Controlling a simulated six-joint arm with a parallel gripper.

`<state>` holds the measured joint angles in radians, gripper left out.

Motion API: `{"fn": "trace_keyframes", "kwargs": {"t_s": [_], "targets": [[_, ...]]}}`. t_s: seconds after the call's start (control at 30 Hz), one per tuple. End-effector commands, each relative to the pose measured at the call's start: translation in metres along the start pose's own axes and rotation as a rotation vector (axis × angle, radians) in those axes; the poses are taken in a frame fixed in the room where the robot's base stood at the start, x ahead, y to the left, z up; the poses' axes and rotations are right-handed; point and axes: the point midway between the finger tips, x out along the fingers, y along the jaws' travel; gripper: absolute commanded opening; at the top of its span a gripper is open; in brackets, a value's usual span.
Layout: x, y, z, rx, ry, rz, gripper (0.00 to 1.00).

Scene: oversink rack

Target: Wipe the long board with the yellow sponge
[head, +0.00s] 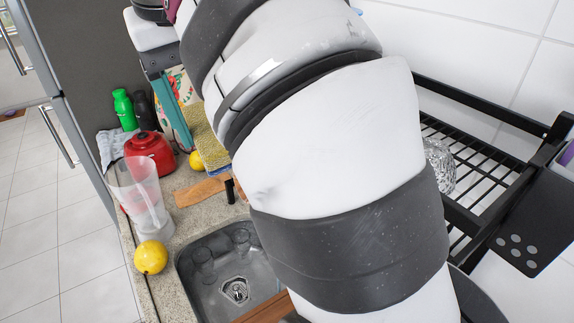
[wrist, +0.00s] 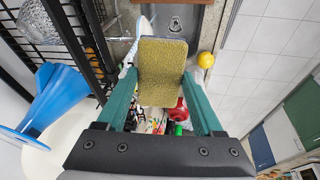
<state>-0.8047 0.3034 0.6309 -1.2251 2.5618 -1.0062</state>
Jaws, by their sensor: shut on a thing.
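My gripper (wrist: 160,78) has teal fingers closed on the yellow sponge (wrist: 161,60), which spans the space between them. In the head view the yellow sponge (head: 205,138) shows beside my arm, above the counter, with a blue layer along its lower edge. A reddish-brown wooden board (head: 265,309) lies across the near part of the sink, partly hidden by my arm; it may be the long board. A lighter wooden piece (head: 200,191) lies on the counter behind the sink. The sponge appears apart from both.
The steel sink (head: 215,275) holds glasses. A clear jug (head: 140,195), red appliance (head: 150,153), yellow fruit (head: 151,257) and green bottle (head: 124,110) stand along the counter. The black rack (head: 478,158) with a glass bowl (head: 440,165) is at right. My arm hides the middle.

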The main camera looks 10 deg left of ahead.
Motion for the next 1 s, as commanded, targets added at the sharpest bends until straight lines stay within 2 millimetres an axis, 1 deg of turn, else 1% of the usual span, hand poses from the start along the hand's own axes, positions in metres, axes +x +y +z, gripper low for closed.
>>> {"fn": "trace_keyframes", "kwargs": {"t_s": [0.07,0.13,0.17,0.27,0.3,0.37,0.4,0.47,0.5,0.57,0.6,0.63,0.7,0.8,0.9,1.0], "targets": [[0.006,0.000,0.000,-0.019,-0.004,-0.008,0.24],[0.020,-0.001,0.000,-0.060,-0.011,-0.025,0.24],[0.030,-0.002,0.000,-0.090,-0.015,-0.037,0.24],[0.080,-0.011,0.000,-0.241,-0.035,-0.096,0.24],[0.102,-0.017,0.002,-0.311,-0.043,-0.119,0.24],[0.136,-0.029,0.008,-0.412,-0.056,-0.152,0.24],[0.159,-0.037,0.014,-0.476,-0.066,-0.171,0.24],[0.194,-0.052,0.027,-0.566,-0.084,-0.198,0.24],[0.216,-0.062,0.038,-0.619,-0.096,-0.212,0.24],[0.246,-0.077,0.057,-0.682,-0.116,-0.227,0.24],[0.263,-0.086,0.071,-0.713,-0.130,-0.236,0.24],[0.275,-0.092,0.081,-0.730,-0.138,-0.240,0.24],[0.296,-0.102,0.102,-0.757,-0.157,-0.247,0.24],[0.315,-0.111,0.125,-0.771,-0.176,-0.250,0.24],[0.325,-0.115,0.137,-0.775,-0.186,-0.251,0.24],[0.337,-0.117,0.142,-0.775,-0.188,-0.251,0.24]]}}
